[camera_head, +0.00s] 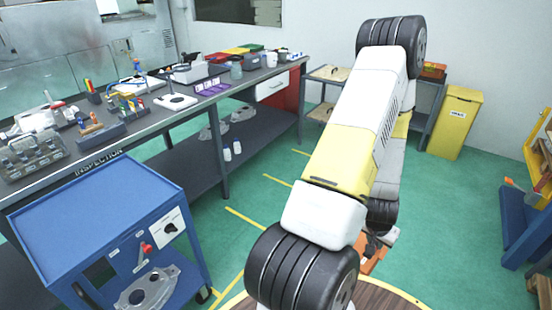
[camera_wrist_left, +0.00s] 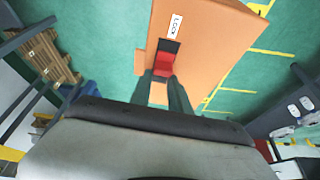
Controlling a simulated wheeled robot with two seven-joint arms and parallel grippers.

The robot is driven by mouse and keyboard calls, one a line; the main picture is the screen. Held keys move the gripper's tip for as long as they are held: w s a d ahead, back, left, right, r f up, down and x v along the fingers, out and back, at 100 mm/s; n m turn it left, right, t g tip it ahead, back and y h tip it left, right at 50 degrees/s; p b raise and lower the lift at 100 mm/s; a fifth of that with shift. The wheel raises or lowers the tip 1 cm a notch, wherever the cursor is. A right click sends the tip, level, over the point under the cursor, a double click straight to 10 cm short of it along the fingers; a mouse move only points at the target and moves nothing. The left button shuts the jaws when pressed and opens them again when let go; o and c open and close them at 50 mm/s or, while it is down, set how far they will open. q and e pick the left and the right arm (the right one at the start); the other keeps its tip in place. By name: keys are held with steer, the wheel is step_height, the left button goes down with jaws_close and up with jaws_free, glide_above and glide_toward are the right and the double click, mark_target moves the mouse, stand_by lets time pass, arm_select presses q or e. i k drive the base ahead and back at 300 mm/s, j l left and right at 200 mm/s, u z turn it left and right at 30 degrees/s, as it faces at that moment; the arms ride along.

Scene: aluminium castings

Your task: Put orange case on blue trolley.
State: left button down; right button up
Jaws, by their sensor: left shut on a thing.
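The orange case (camera_wrist_left: 212,40) fills the upper middle of the left wrist view, with a white label and a dark and red part near its edge. My left gripper (camera_wrist_left: 163,88) is shut on the case at that edge. In the head view my left gripper (camera_head: 379,241) is mostly behind my arm, and only a small part of the orange case (camera_head: 373,263) shows below it. The blue trolley (camera_head: 92,212) stands at the lower left of the head view, well left of the case. Its flat top is empty. My right gripper is not in view.
A long inspection bench (camera_head: 150,125) with tools and trays runs behind the trolley. A metal casting (camera_head: 148,288) lies on the trolley's lower shelf. A yellow bin (camera_head: 455,122) stands at the back right. Green floor lies open between bench and arm.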

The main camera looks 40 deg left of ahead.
mark_target(87, 209)
steer(key=u, duration=1.55)
